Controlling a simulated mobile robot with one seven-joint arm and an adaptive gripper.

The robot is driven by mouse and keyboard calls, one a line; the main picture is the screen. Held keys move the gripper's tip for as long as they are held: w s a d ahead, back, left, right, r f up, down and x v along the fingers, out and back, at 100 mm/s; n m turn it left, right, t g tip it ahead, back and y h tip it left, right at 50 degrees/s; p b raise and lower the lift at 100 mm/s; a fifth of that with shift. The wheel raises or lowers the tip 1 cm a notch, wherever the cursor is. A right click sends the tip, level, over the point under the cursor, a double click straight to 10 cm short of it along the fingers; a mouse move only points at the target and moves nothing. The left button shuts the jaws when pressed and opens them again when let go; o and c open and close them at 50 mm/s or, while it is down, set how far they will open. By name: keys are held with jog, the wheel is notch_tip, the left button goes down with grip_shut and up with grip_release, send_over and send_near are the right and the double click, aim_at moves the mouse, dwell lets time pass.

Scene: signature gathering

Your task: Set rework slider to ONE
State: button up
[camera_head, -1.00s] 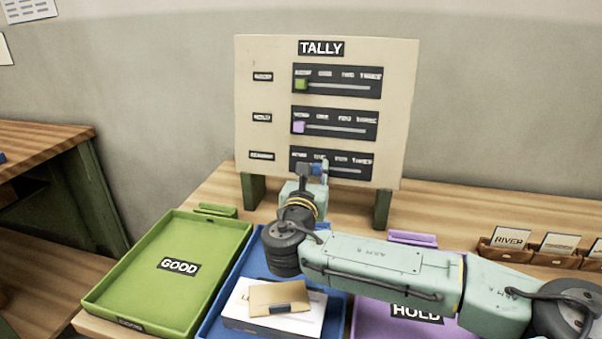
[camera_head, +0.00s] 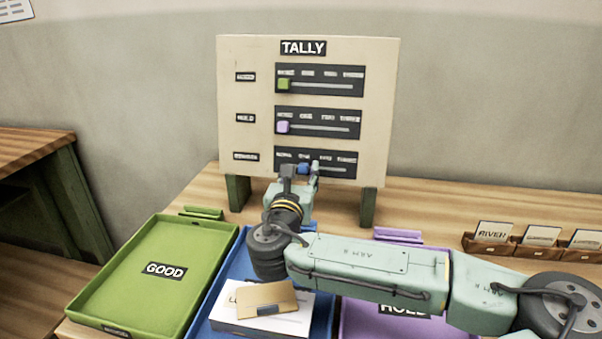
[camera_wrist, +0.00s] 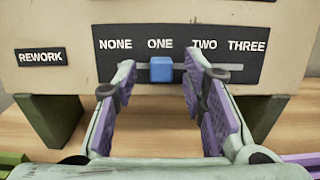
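The tally board (camera_head: 232,110) stands upright at the back of the table. Its lowest row is labelled REWORK (camera_wrist: 40,57) in the wrist view. The blue rework slider (camera_wrist: 161,69) sits on its track directly below ONE; it also shows small in the head view (camera_head: 303,169). My gripper (camera_wrist: 161,72) is open, with one purple-padded finger on each side of the slider and a visible gap on both sides. In the head view my gripper (camera_head: 301,173) is in front of the lowest row and partly covers it.
The green slider (camera_head: 284,84) and purple slider (camera_head: 283,127) are at the left ends of the upper rows. A green GOOD tray (camera_head: 125,265), a blue tray (camera_head: 222,285) with a box and a purple HOLD tray (camera_head: 362,322) lie in front. Card holders (camera_head: 488,246) stand right.

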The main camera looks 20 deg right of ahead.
jog(key=v, duration=0.7)
